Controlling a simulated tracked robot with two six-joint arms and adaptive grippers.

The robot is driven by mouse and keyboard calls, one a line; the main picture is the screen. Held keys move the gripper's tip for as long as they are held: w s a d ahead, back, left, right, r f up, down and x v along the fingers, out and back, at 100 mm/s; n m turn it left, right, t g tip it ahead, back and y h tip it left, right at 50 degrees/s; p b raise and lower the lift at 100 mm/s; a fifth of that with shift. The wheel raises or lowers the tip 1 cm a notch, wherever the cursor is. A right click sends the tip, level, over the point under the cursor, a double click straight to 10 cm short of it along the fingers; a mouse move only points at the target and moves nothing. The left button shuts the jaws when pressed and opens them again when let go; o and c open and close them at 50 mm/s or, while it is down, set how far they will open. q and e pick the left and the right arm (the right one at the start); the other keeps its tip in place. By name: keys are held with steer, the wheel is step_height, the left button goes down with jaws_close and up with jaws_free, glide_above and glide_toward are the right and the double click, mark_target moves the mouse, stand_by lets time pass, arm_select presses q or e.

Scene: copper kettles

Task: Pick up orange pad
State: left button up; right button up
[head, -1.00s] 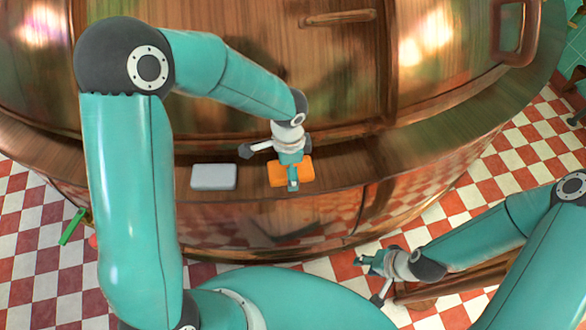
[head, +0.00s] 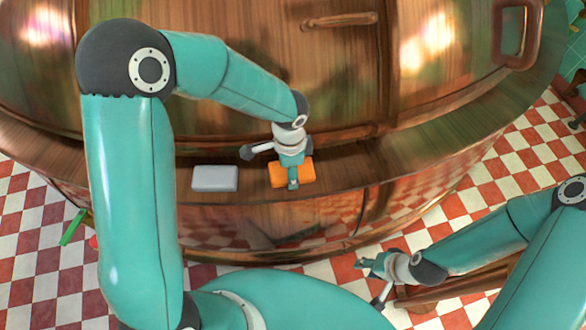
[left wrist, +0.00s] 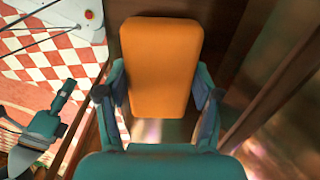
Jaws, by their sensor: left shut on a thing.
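The orange pad (head: 305,170) is a flat rounded block at the wooden ledge of the copper kettle in the head view. My left gripper (head: 292,182) comes down over it and is shut on it, covering its middle. In the left wrist view the pad (left wrist: 160,65) sits between the two fingers (left wrist: 160,105), its near end close to the palm. I cannot tell whether it is clear of the ledge. My right gripper (head: 368,264) is low at the right, away from the pad; its finger gap is unclear.
A grey pad (head: 214,179) lies on the ledge (head: 345,172) to the left of the orange one. The large copper kettle (head: 440,60) rises behind the ledge. A red and white checked floor (head: 30,215) lies below. A wooden piece (head: 450,285) is near my right arm.

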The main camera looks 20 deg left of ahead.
arm_select(q)
step_height(320, 180, up, 20)
steer(key=p, duration=0.1)
steer(key=shift+f, duration=0.1)
